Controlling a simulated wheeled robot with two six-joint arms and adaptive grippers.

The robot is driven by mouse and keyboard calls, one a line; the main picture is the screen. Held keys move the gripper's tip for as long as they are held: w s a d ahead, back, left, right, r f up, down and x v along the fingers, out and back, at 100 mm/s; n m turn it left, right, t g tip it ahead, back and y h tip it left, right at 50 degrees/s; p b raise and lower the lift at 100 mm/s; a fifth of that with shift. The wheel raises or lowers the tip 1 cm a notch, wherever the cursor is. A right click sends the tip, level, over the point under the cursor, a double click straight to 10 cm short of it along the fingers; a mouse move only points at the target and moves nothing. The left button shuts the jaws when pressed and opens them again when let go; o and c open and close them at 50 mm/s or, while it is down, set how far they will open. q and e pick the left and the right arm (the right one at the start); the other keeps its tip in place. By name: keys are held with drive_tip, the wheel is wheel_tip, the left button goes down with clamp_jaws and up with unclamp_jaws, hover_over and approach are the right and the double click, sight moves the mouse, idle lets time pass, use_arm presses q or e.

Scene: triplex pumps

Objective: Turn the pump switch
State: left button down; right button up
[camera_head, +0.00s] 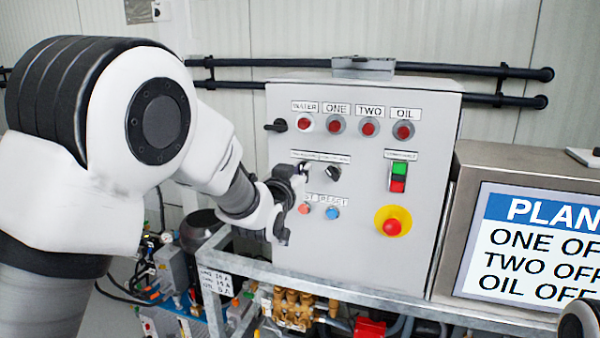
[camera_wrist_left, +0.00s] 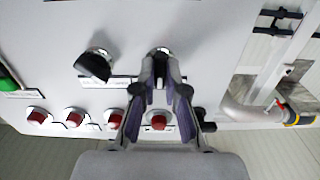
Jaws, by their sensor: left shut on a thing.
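The grey control panel (camera_head: 365,250) carries two rotary switches side by side below the red lamps. The right switch, a black knob (camera_head: 332,173), is free; it also shows in the wrist view (camera_wrist_left: 93,66). The labels above the switches are too small to read surely. My right gripper is not in view.
Red lamps (camera_head: 369,129) labelled WATER, ONE, TWO and OIL sit above. Red (camera_head: 304,209) and blue (camera_head: 333,212) buttons lie just below the gripper. A green-red switch (camera_head: 398,177) and yellow-ringed emergency stop (camera_head: 393,221) are to the right, beside a display screen (camera_head: 535,245).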

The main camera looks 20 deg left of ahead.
use_arm(q)
drive_tip(key=m+b, duration=0.6)
drive_tip(key=m, duration=0.2)
drive_tip(key=shift+d+b, duration=0.1)
drive_tip(key=shift+b, duration=0.25)
drive_tip(key=shift+m, duration=0.4)
drive_tip(key=c, duration=1.2)
unclamp_jaws()
drive_tip(key=s, duration=0.7)
drive_tip(key=shift+s+f, duration=0.1)
drive_tip(key=shift+s, duration=0.05)
